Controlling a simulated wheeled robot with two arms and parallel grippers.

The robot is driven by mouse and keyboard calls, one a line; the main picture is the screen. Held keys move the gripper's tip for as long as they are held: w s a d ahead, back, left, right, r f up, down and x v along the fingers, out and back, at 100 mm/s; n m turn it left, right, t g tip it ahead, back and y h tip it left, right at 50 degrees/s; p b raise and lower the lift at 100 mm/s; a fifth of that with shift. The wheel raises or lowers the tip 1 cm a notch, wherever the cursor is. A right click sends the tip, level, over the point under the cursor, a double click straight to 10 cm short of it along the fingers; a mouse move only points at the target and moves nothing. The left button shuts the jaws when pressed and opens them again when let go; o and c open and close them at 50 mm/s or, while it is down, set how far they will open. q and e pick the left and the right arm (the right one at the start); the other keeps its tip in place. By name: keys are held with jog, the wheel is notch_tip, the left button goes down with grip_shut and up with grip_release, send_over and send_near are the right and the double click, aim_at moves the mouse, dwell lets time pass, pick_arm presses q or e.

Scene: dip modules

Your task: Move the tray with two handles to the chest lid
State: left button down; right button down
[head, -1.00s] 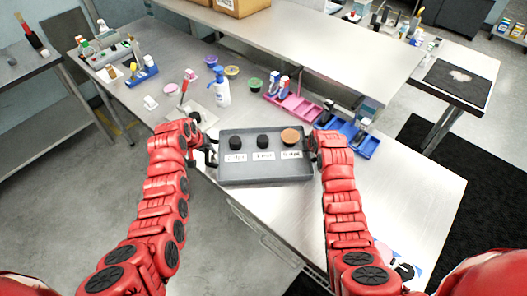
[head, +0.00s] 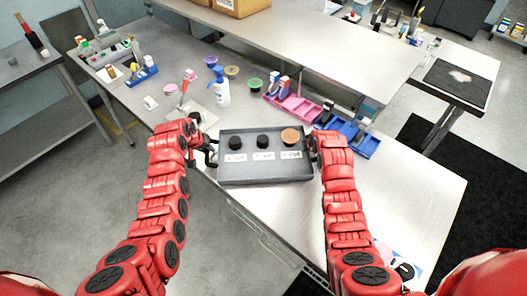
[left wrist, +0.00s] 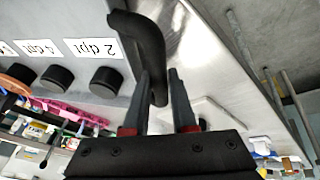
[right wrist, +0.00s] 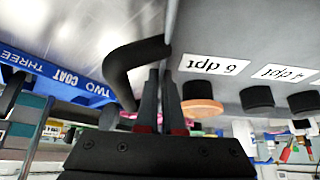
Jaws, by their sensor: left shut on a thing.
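The grey tray (head: 265,173) lies level over the front part of the steel table. It holds two black round pieces (head: 235,143) (head: 263,142) and one orange-brown round piece (head: 290,136), with white labels in front. My left gripper (head: 207,143) is at the tray's left side. In the left wrist view its fingers (left wrist: 163,100) are shut on the black left handle (left wrist: 150,45). My right gripper (head: 315,143) is at the right side. Its fingers (right wrist: 160,95) are close together beside the black right handle (right wrist: 122,62); their grip is unclear. I cannot identify a chest lid.
Behind the tray stand a white-and-blue bottle (head: 221,88), a pink holder (head: 290,103) and a blue holder (head: 350,136). A blue rack (head: 142,74) is at the back left. A raised steel shelf (head: 310,50) spans the back.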

dwell(0.6)
